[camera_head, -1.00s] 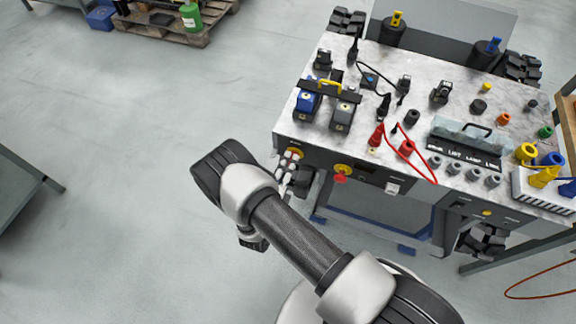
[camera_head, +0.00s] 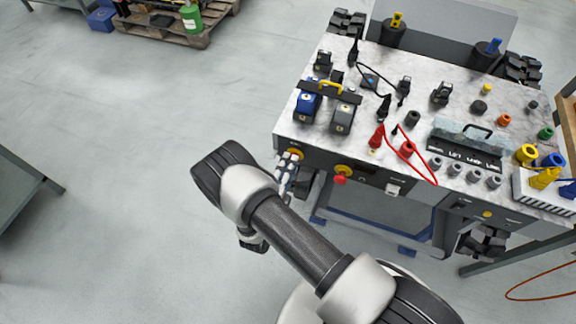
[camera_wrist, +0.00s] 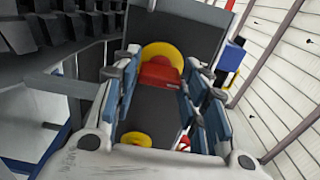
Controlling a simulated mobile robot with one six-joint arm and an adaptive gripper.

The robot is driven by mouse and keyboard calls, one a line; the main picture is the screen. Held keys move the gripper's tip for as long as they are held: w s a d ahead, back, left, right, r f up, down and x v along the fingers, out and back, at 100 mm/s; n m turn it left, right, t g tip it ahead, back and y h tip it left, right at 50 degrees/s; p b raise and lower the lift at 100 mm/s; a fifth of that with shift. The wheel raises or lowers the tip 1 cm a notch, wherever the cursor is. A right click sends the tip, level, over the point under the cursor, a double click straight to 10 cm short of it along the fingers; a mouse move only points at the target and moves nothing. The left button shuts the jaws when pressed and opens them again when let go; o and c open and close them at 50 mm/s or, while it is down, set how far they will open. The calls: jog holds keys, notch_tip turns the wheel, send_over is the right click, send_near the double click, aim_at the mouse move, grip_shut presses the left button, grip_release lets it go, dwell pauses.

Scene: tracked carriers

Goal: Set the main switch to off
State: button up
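The main switch, a red handle on a round yellow plate, shows in the wrist view (camera_wrist: 160,72) on a dark panel. In the head view its yellow plate (camera_head: 296,152) shows at the front left of the carrier, mostly covered by my fingers. My gripper (camera_head: 287,160) is at this switch. In the wrist view my gripper (camera_wrist: 166,76) has its blue-padded fingers apart, one on each side of the red handle. Some gap seems to show beside the handle; contact is unclear.
A red knob on a yellow disc (camera_head: 342,174) sits right of my gripper on the same front panel. The carrier's top (camera_head: 450,120) holds sockets, cables and a black bar with a yellow handle (camera_head: 330,88). Open floor (camera_head: 130,170) lies left.

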jog(key=o, duration=0.4)
jog(key=shift+c, duration=0.2)
jog(key=shift+s+a, duration=0.1)
jog(key=v, duration=1.1)
jog(key=shift+s, duration=0.4)
jog(key=shift+a, duration=0.1)
